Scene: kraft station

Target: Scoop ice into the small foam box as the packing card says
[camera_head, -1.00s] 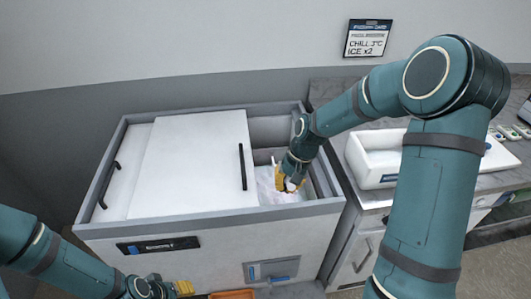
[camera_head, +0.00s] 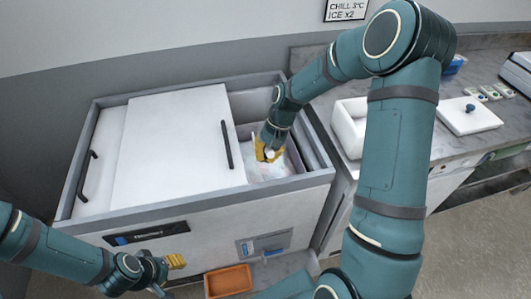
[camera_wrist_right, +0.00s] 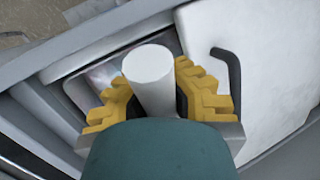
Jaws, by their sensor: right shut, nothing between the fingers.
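The packing card (camera_head: 346,10) on the wall reads "CHILL 3°C ICE x2". The small white foam box (camera_head: 346,140) stands open on the counter, partly hidden behind my right arm. Its inside cannot be seen well. Ice (camera_head: 268,172) shows in the open right part of the chest. My right gripper (camera_head: 268,150) is inside that opening, low over the ice, and is shut. In the right wrist view a white cylinder (camera_wrist_right: 152,75), perhaps a scoop handle, shows by its yellow fingers. No scoop bowl can be made out. My left gripper (camera_head: 176,261) is in front of the chest; its fingertips are unclear.
A white sliding cover (camera_head: 175,145) with a dark handle closes the left of the chest, whose raised grey rim (camera_head: 200,206) surrounds the opening. An orange tray (camera_head: 228,281) lies below. A white lid (camera_head: 470,116) with a blue knob lies on the counter (camera_head: 445,148).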

